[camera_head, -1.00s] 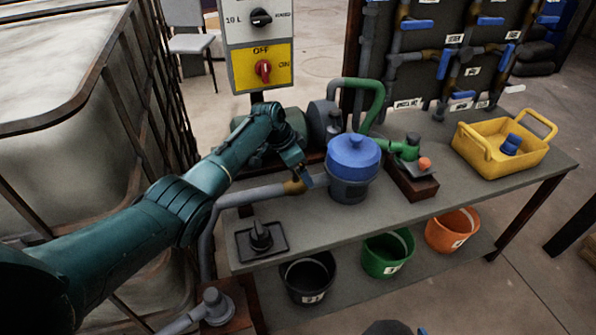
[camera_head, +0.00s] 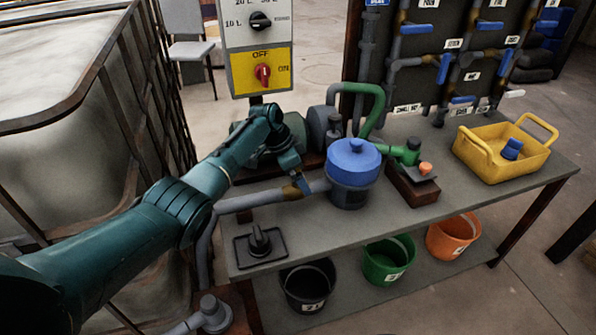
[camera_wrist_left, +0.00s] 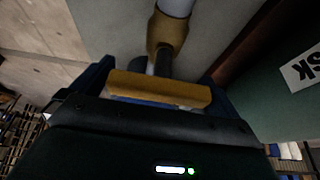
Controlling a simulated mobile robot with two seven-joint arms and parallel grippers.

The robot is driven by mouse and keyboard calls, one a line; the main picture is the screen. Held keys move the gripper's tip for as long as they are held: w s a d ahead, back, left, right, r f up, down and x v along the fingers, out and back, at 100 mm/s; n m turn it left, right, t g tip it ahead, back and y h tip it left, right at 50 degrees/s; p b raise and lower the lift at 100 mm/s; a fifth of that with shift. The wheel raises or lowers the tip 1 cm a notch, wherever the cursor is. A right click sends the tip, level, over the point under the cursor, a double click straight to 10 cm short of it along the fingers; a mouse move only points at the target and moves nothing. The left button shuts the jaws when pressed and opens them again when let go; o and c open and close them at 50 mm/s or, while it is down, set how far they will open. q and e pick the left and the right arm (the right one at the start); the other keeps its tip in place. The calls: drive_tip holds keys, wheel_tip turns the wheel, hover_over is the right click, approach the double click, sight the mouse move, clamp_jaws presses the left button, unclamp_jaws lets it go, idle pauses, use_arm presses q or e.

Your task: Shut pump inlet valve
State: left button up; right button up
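The pump inlet valve (camera_head: 290,193) is a small brass-coloured fitting on the grey pipe (camera_head: 252,200) left of the blue-lidded strainer pot (camera_head: 352,166). My left gripper (camera_head: 299,187) is down at this valve. In the left wrist view, the valve's brass body (camera_wrist_left: 167,32) sits on the pipe, and its yellowish handle (camera_wrist_left: 160,90) lies across between the dark blue fingers of my left gripper (camera_wrist_left: 160,82). Both handle ends meet the fingers, so the gripper looks shut on it. My right gripper is not in view.
The pump (camera_head: 290,134) stands close behind my left wrist. A yellow-and-grey switch panel (camera_head: 262,70) rises behind it. A black plate with a knob (camera_head: 261,243) is on the bench's near left. A yellow crate (camera_head: 480,165) stands right. Buckets sit below. A caged tank (camera_head: 70,125) is left.

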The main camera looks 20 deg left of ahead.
use_arm(q)
drive_tip(key=p+v, duration=0.1)
drive_tip(key=v, duration=0.5)
drive_tip(key=shift+a+r, duration=0.15)
drive_tip(key=shift+s+a+r, duration=0.15)
drive_tip(key=shift+s+r, duration=0.05)
drive_tip(key=shift+r, duration=0.35)
